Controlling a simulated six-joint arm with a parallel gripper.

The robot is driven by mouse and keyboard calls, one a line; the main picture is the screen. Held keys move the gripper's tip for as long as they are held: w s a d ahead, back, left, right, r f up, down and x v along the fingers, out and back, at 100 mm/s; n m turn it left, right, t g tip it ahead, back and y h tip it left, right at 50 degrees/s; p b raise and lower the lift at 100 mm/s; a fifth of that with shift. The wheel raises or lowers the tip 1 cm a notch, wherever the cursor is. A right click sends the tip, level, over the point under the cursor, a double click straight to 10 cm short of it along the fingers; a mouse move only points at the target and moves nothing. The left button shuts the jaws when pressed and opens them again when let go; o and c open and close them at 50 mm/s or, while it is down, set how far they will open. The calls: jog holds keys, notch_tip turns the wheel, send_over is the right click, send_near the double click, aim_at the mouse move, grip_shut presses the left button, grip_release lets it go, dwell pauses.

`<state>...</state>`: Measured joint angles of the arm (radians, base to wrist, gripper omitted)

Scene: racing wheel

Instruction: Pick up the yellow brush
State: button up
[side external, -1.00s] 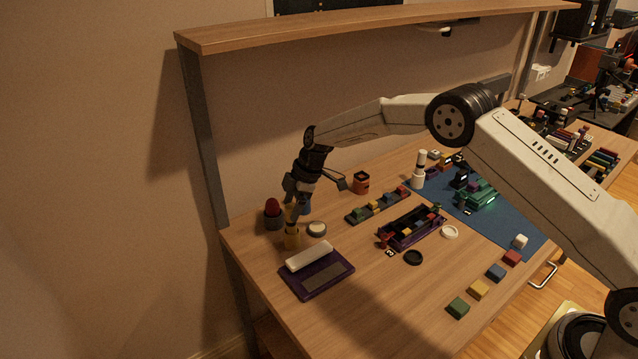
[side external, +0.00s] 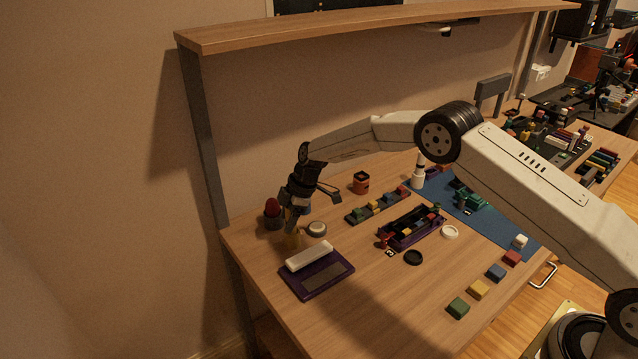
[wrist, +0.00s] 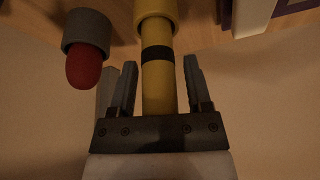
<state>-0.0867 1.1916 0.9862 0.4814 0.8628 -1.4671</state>
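The yellow brush (wrist: 158,85) is a yellow cylinder with a black band. In the wrist view it stands between the two fingers of my gripper (wrist: 159,85), with a visible gap on each side. The fingers are open. In the side view my gripper (side external: 293,222) points down over the brush's spot at the table's left back. Only a dim yellow part (side external: 293,240) shows below the fingers; the rest is hidden.
A red-topped grey cup (side external: 273,222) stands close left of my gripper; it also shows in the wrist view (wrist: 87,36). A round pale-topped piece (side external: 317,229) is close right. A purple tray (side external: 322,277) with a white bar lies in front. The table's front middle (side external: 390,310) is clear.

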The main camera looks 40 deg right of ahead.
grip_shut()
jog(key=shift+r, duration=5)
jog(key=s+d+f+t+h, duration=0.1)
jog(key=d+h, duration=0.2)
jog(key=d, duration=0.2)
jog(key=shift+s+d+f+n+t, duration=0.2)
jog(key=shift+d+f+n+t, duration=0.1)
jog(key=shift+f+t, duration=0.1)
